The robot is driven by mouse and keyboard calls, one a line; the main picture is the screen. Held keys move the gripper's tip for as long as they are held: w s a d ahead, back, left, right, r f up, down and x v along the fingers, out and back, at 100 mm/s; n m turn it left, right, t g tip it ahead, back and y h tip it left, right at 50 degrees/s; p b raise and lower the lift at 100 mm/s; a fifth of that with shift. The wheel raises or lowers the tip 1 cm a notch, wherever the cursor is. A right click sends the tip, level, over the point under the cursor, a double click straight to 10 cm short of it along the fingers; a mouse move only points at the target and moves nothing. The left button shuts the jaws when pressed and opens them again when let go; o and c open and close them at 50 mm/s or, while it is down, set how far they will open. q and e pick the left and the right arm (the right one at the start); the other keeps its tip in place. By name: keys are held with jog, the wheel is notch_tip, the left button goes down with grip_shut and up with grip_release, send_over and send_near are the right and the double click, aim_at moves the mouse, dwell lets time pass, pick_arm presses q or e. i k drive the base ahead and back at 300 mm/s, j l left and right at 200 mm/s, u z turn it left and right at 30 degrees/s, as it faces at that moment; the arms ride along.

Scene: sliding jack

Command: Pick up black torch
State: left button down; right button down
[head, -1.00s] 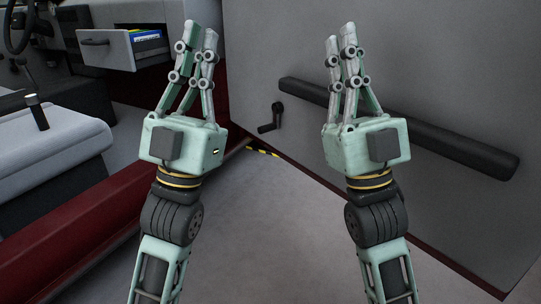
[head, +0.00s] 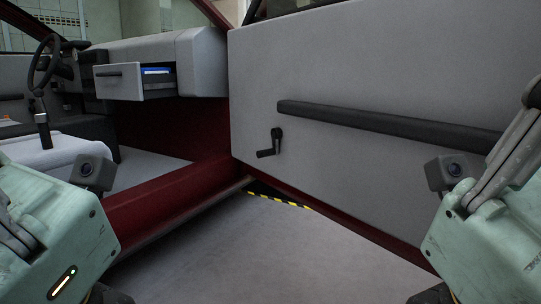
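I cannot make out a black torch in the head view. An open glove box drawer (head: 122,82) in the dashboard shows a blue item (head: 156,71) inside; the drawer's depth is hidden. My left gripper (head: 55,235) fills the lower left corner, and only its pale green body and part of a finger show. My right gripper (head: 490,225) is at the lower right, with grey finger links running up to the right edge. Both are close to the camera and well apart from the drawer. Neither set of fingertips shows clearly.
An open car door (head: 330,70) with a black armrest (head: 390,122) and window crank (head: 271,143) stands on the right. A light grey seat (head: 50,152) and steering wheel (head: 45,62) are inside. The floor between is clear.

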aim_at(42, 119)
jog(key=u, duration=1.3)
